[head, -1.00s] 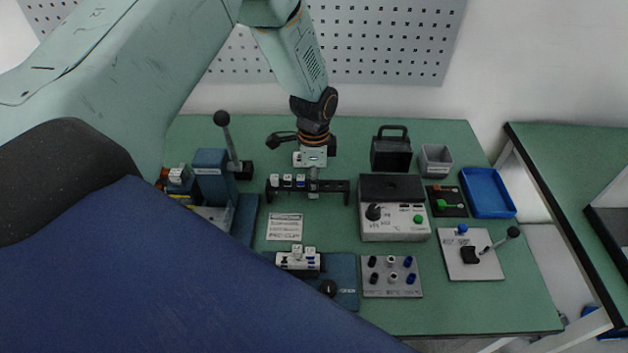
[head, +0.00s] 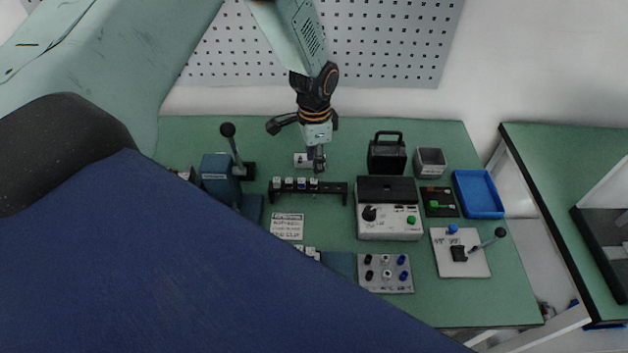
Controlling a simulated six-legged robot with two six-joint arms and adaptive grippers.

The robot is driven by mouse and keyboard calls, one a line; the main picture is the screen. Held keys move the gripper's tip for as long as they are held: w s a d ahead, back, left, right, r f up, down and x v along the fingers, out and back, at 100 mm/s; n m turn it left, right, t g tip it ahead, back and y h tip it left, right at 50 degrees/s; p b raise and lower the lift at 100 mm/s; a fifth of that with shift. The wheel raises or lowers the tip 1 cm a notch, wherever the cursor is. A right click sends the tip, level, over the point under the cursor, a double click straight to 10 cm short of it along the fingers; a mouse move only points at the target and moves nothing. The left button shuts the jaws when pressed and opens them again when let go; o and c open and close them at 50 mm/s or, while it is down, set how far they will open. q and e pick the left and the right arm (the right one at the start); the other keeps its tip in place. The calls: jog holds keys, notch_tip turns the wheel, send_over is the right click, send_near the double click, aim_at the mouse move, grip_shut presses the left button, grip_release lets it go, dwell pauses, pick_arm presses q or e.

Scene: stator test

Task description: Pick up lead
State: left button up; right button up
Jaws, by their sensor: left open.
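I cannot make out for certain which item is the lead. A black rack (head: 337,188) near the middle of the bench holds several small white-topped pieces (head: 289,184) in its left part. My left gripper (head: 317,165) points down just behind the rack's right half. It is open, and I see nothing held in it. The gap between its fingers is small and hard to see from here. A small black tray (head: 428,211) at the right holds a red and a green piece. My right gripper is not in view.
A grey control box (head: 390,222) stands right of the rack, with a black case (head: 388,155) behind it. A blue tray (head: 478,194) and a lever plate (head: 461,262) lie at the right. A lever press (head: 220,180) stands left. Dark blue covers the front left.

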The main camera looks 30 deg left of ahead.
aim_at(314, 180)
pick_arm(q)
jog(key=n, duration=0.4)
jog(key=shift+r, duration=0.4)
jog(key=n, duration=0.4)
jog(key=shift+w+a+r+p, duration=0.1)
jog(key=shift+r+p, duration=0.1)
jog(key=shift+p, duration=0.1)
jog(key=n, duration=1.2)
jog(key=shift+r, duration=0.4)
jog(key=n, duration=1.2)
jog(key=shift+n, duration=0.3)
jog(key=shift+f+p, duration=0.35)
jog(key=shift+f, duration=1.1)
jog(key=f, duration=0.2)
jog(key=s+f, duration=0.1)
jog(key=f, duration=0.1)
jog(key=shift+d+f+p, duration=0.1)
jog(key=shift+d+p, duration=0.1)
jog(key=shift+p, duration=0.1)
jog(key=shift+w+f, duration=0.15)
jog(key=shift+f, duration=0.25)
